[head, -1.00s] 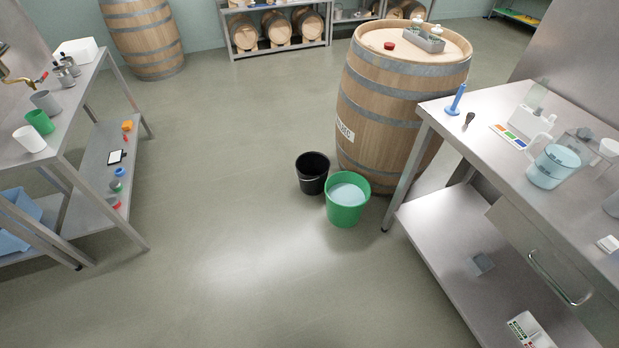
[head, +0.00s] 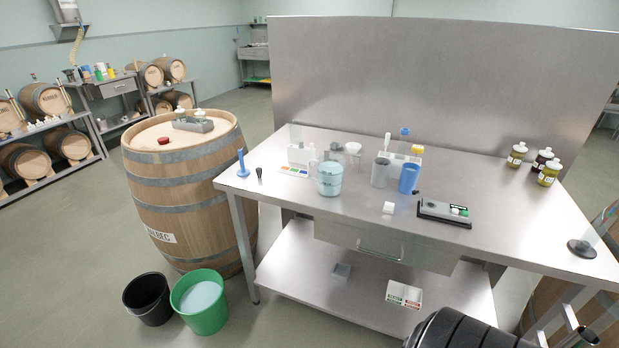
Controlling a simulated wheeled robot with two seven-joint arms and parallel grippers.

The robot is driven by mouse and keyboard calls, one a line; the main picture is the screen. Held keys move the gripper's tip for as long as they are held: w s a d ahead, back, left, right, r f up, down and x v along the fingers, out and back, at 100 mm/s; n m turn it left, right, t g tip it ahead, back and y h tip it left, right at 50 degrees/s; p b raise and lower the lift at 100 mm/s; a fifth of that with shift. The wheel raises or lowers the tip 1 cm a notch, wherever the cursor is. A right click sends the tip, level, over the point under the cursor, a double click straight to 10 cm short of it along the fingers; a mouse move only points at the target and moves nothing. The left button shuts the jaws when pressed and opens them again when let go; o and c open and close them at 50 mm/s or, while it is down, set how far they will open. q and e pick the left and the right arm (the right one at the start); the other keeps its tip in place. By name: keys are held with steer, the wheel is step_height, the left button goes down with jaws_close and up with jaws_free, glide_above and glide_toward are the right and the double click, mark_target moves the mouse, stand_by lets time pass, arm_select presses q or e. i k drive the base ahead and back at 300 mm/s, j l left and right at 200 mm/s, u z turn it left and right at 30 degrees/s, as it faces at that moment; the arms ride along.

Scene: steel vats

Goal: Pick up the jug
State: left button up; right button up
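The jug (head: 330,179) is a clear, wide vessel with pale blue contents. It stands upright on the steel table (head: 290,203), left of the middle and near the front half of the top. Its handle is hard to make out from this angle.
Around the jug stand a white device (head: 300,154), a grey cup (head: 380,172), a blue cup (head: 409,178) and a small white block (head: 389,208). A scale (head: 444,213) lies to the right. A barrel (head: 185,195), black bucket (head: 148,300) and green bucket (head: 201,304) stand left.

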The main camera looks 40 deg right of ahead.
mark_target(331, 168)
steer(key=z, duration=1.55)
